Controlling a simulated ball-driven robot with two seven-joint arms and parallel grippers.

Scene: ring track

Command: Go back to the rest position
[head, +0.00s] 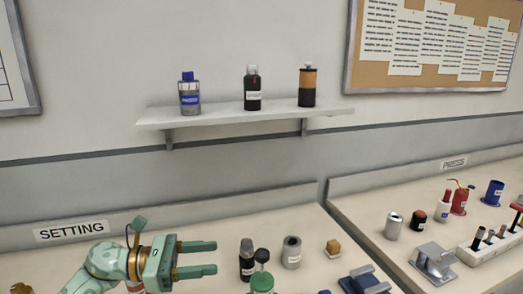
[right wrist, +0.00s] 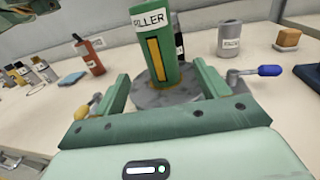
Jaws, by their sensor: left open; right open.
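My left gripper (head: 214,258) is at the lower left of the head view, over the bench by the SETTING sign. Its two green fingers point right, apart, with nothing between them. My right gripper (right wrist: 163,72) shows in the right wrist view, its two green fingers wide apart. A green cylinder marked FILLER (right wrist: 155,45) stands upright on a round grey base (right wrist: 185,92), beyond and between those fingers. I see no contact with it. In the head view my right gripper does not show. A green round top (head: 262,282) shows at the lower edge there.
Dark bottles (head: 247,262), a grey canister (head: 291,252) and a tan block (head: 333,247) stand right of my left gripper. A wall shelf (head: 230,116) holds three bottles. The PRESS bench (head: 370,205) holds several items. A blue-knobbed lever (right wrist: 268,71) sticks out beside my right gripper.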

